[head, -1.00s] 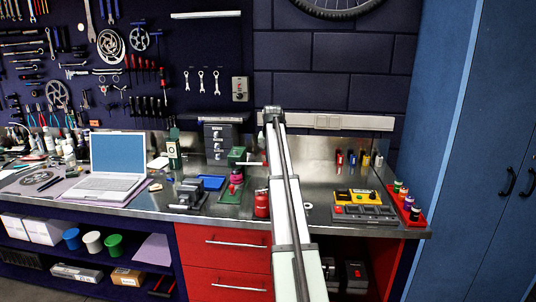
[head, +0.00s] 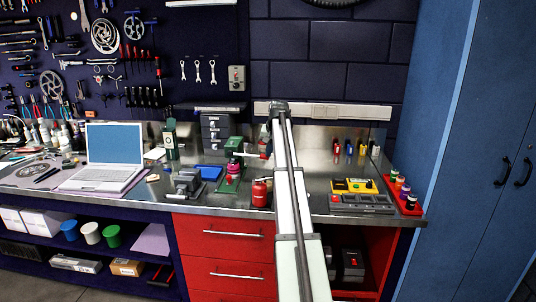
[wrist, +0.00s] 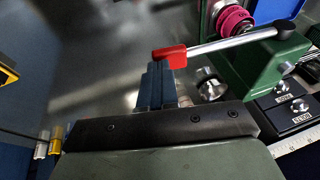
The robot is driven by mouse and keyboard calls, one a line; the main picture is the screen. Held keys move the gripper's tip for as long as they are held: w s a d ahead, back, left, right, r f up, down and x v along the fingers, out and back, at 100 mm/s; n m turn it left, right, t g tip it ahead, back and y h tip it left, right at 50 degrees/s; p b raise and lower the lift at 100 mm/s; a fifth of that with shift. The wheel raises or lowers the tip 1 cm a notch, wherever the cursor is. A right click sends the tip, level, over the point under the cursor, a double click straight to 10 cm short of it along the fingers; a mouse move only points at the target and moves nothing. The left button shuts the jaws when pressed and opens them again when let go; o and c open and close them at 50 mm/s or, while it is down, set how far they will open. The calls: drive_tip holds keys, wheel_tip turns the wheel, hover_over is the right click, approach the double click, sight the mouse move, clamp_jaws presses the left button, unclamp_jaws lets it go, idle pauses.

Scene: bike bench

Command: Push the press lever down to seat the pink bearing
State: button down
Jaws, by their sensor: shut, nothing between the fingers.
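The green press (head: 233,146) stands on the bench, left of my arm in the head view. The pink bearing (head: 233,167) is at the press, and it also shows as a ribbed pink ring (wrist: 235,20) at the top of the wrist view. The press lever (wrist: 235,42) is a silver rod with a red grip (wrist: 170,56) at its left end and a black cap at its right end. My gripper (wrist: 158,68) is shut and empty, its blue fingertips right at the red grip; whether they touch it I cannot tell. In the head view my fingers are hidden.
A red can (head: 260,193) stands in front of the press, and a grey vise (head: 187,182) sits to its left. Black labelled drawers (wrist: 287,108) are beside the press in the wrist view. A yellow-and-grey tray (head: 360,195) is at the right.

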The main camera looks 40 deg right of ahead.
drive_tip(key=v, duration=1.2)
drive_tip(key=shift+d+r, duration=0.15)
drive_tip(key=shift+d, duration=0.35)
drive_tip(key=shift+a, duration=0.1)
